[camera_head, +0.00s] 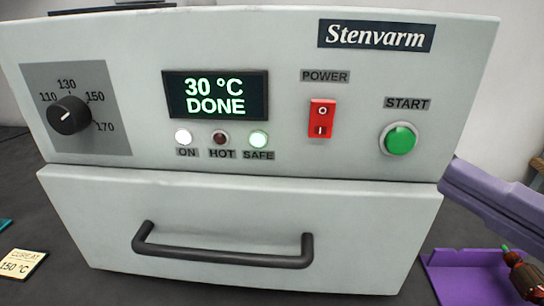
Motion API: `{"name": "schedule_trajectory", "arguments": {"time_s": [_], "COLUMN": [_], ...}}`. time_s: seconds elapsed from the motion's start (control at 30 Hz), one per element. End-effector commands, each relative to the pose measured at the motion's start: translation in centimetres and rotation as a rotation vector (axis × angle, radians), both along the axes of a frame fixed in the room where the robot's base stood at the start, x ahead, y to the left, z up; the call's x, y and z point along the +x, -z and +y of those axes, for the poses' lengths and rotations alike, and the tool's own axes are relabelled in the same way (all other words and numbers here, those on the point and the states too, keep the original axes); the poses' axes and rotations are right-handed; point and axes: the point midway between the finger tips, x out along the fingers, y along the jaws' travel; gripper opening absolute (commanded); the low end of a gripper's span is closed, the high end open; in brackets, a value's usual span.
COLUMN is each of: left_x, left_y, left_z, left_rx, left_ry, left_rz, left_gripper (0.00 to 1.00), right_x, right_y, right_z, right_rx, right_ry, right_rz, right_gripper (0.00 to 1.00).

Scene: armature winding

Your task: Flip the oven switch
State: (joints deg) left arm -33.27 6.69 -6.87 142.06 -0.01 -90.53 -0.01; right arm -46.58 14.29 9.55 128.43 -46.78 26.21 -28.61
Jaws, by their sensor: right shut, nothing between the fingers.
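The oven (250,230) is a pale grey box labelled Stenvarm that fills most of the view. Its red rocker switch (321,118) sits under the label POWER, with O on the upper half and I on the lower half. I cannot tell for sure which half is pressed in. A pale purple bar (500,202) enters from the right, its end by the oven's right edge. It may belong to my right arm. My right gripper is shut and empty; its fingertips cannot be made out, and nothing touches the switch. My left gripper is out of view.
The lit display (215,94) reads 30 °C DONE; the ON and SAFE lamps are lit. A green START button (400,140) and a black dial (70,115) flank it. A dark drawer handle (220,255) sticks out below. A purple tray (445,258) lies at lower right.

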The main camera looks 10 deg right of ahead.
Motion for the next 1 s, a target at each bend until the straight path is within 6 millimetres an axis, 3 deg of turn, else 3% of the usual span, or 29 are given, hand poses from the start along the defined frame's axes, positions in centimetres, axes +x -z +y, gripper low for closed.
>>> {"name": "schedule_trajectory", "arguments": {"time_s": [0.03, 0.1, 0.57, 0.77, 1.0], "left_x": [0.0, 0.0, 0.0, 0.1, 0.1], "left_y": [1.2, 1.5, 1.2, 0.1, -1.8], "left_z": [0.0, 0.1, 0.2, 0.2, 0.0], "left_rx": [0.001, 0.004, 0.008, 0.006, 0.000], "left_ry": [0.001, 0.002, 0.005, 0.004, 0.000], "left_rz": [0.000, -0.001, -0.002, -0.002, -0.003], "left_gripper": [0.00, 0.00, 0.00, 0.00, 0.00], "right_x": [-0.4, -0.7, -0.7, 1.3, 5.7], "right_y": [1.3, 1.6, 1.4, 0.8, 0.2], "right_z": [0.4, 0.8, 1.1, 2.3, 4.7], "right_rx": [-0.020, -0.039, -0.049, -0.046, -0.047], "right_ry": [-0.025, -0.052, -0.070, -0.071, -0.069], "right_rz": [-0.010, -0.021, -0.030, -0.033, -0.034], "right_gripper": [0.00, 0.00, 0.00, 0.00, 0.00]}}
